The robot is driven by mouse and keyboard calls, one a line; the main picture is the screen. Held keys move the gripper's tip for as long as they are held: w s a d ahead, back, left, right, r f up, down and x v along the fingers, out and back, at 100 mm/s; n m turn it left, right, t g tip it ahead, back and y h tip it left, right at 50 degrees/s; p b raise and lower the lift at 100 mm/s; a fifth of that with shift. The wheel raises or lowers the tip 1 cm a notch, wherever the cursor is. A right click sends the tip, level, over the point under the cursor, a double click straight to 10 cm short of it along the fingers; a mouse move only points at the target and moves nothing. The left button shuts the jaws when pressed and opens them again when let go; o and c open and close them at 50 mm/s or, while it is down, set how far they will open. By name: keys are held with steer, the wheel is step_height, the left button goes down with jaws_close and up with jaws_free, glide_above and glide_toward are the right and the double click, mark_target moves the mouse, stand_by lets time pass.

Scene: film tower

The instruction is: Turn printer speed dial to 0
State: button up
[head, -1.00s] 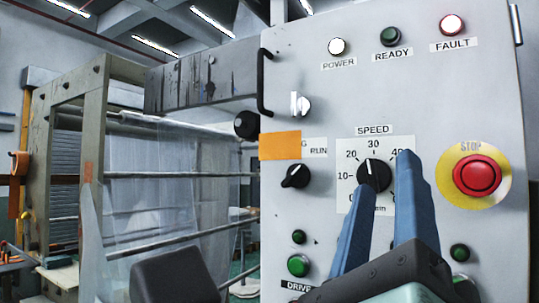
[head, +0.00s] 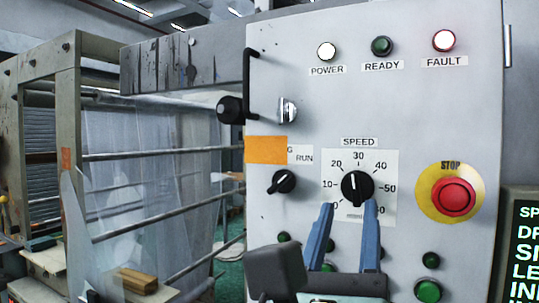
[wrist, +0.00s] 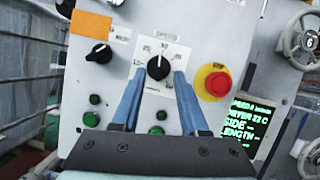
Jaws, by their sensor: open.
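The speed dial (head: 357,188) is a black round knob on a white scale plate (head: 384,216) under the SPEED label. Its white pointer line points up, close to the 30 mark. The dial also shows in the wrist view (wrist: 158,67), above and between the fingertips. My gripper (head: 349,206) has two blue fingers, open and empty. In the head view the fingertips overlap the lower part of the scale plate, just below the dial, and hide some of its lower marks. I cannot tell whether they touch the panel.
A red stop button (head: 453,196) on a yellow disc sits right of the dial. A black selector knob (head: 284,182) sits left, under an orange patch (head: 266,150). Green buttons (head: 428,291) are below. A screen (head: 525,250) stands at right. A black handle (head: 249,80) juts out at upper left.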

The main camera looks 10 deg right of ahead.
mark_target(353, 180)
steer(key=p+x, duration=0.3)
steer(key=x, duration=0.3)
steer(key=shift+w+d+r, duration=0.1)
steer(key=shift+w+r, duration=0.1)
steer(key=shift+w+d+p, duration=0.15)
steer(key=shift+w+p, duration=0.15)
jaws_close()
